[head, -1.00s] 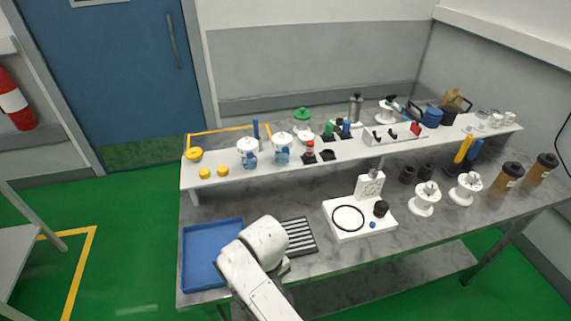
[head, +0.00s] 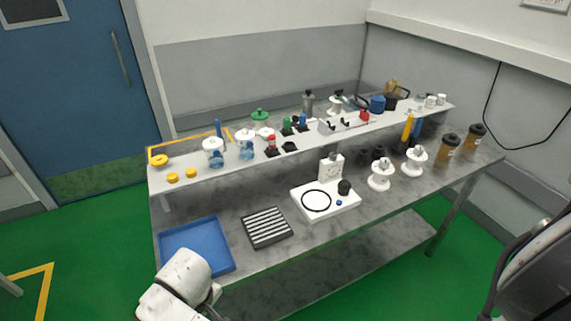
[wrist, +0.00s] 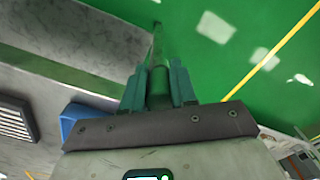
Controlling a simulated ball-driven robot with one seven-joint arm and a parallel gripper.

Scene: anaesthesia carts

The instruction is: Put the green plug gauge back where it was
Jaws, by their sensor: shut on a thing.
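The green plug gauge (wrist: 157,88) shows in the wrist view as a dark green rod with a thinner end pointing away. My gripper (wrist: 158,84) is shut on it, with a teal finger on each side. Beyond it lies green floor. In the head view my arm is at the bottom left, by the blue tray, and the gripper and held gauge are hidden. On the raised shelf (head: 192,190) small black blocks stand mid-way: one has a red-topped piece (head: 271,143), another a green-topped piece (head: 287,125), and a front block (head: 289,147) looks empty.
The blue tray (head: 163,254) lies empty at the table's left, beside a striped black block (head: 267,228) and a white fixture (head: 345,205). White spools (head: 380,177) and brown bottles (head: 450,147) are right.

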